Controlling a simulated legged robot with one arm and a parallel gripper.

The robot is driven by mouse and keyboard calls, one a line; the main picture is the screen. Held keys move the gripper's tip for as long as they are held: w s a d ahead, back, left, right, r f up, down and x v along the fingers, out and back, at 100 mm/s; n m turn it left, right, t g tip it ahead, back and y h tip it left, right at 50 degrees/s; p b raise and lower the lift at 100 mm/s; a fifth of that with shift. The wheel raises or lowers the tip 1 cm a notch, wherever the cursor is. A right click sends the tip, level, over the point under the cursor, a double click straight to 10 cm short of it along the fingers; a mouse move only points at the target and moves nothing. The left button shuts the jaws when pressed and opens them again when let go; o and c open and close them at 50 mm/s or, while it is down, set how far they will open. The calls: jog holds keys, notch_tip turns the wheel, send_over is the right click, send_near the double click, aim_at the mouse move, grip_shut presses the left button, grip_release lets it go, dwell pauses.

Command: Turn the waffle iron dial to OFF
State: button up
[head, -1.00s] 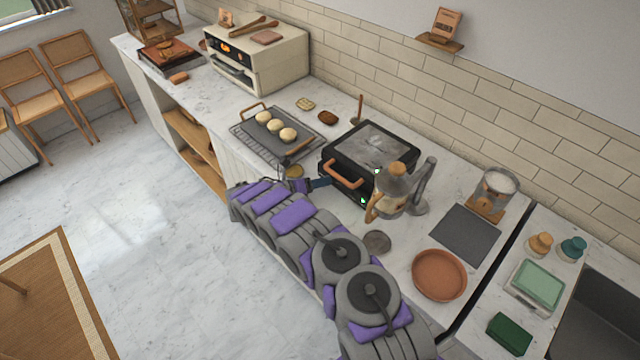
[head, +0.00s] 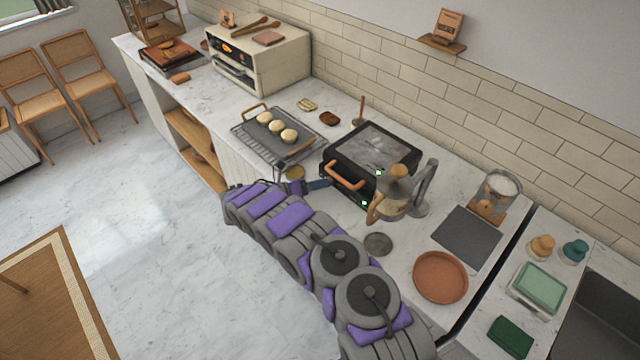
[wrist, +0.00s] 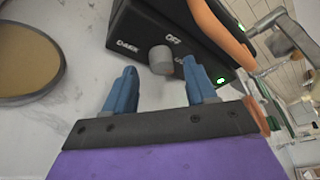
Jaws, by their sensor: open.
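The waffle iron (head: 345,159) is a black box with a copper-brown handle (head: 346,176) on the counter; its front also shows in the wrist view (wrist: 150,30). Its dial (wrist: 161,60) is a grey knob on the front, with "OFF" printed above it, "DARK" to the left and a partly hidden label to the right. A green light (wrist: 221,80) is lit at right. My gripper (wrist: 160,85) is open, with blue fingers either side of the dial's line and the knob just beyond the tips. I cannot tell whether they touch it. In the head view my gripper (head: 320,184) is by the iron's front.
A glass jug-like vessel with a wooden top (head: 392,190) stands close to the iron's right front. A rack with buns (head: 262,148) lies to the left. A round yellowish-topped container (wrist: 30,55) is left of my gripper. A terracotta dish (head: 440,278) lies at right.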

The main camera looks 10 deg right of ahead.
jog(key=v, duration=1.5)
jog(key=shift+a, duration=0.4)
jog(key=shift+s+r, duration=0.1)
